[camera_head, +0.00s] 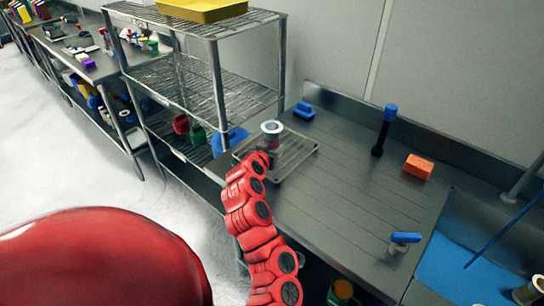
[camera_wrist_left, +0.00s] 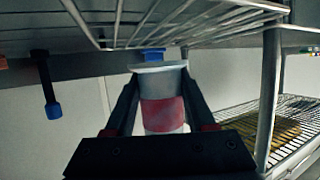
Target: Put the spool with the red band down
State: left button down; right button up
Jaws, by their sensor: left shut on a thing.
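The spool with the red band (camera_head: 272,127) is pale with a round white flange, and shows above the wire rack (camera_head: 301,158) on the steel counter. My left gripper (camera_head: 268,152) is shut on it, seen partly behind my red arm. In the left wrist view, which looks upside down, the spool's red band (camera_wrist_left: 163,112) sits between the two dark fingers of the left gripper (camera_wrist_left: 162,108). The wire rack also shows along the top there (camera_wrist_left: 190,22). I cannot tell whether the spool touches the rack. My right gripper is not in view.
A blue-handled brush (camera_head: 303,111) lies behind the rack. A dark upright tool with a blue top (camera_head: 389,113), an orange block (camera_head: 418,166) and another blue-handled tool (camera_head: 405,238) stand to the right. A wire shelf unit (camera_head: 215,85) rises at left. The counter's middle is clear.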

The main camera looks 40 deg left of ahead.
pick_arm(q)
notch_tip(320, 180, down, 3)
jog(key=shift+f+p, duration=0.2)
jog(key=shift+p, duration=0.3)
jog(key=shift+w+f, duration=0.1)
jog(key=shift+f, duration=0.1)
jog(key=shift+c, duration=1.2)
grip_release()
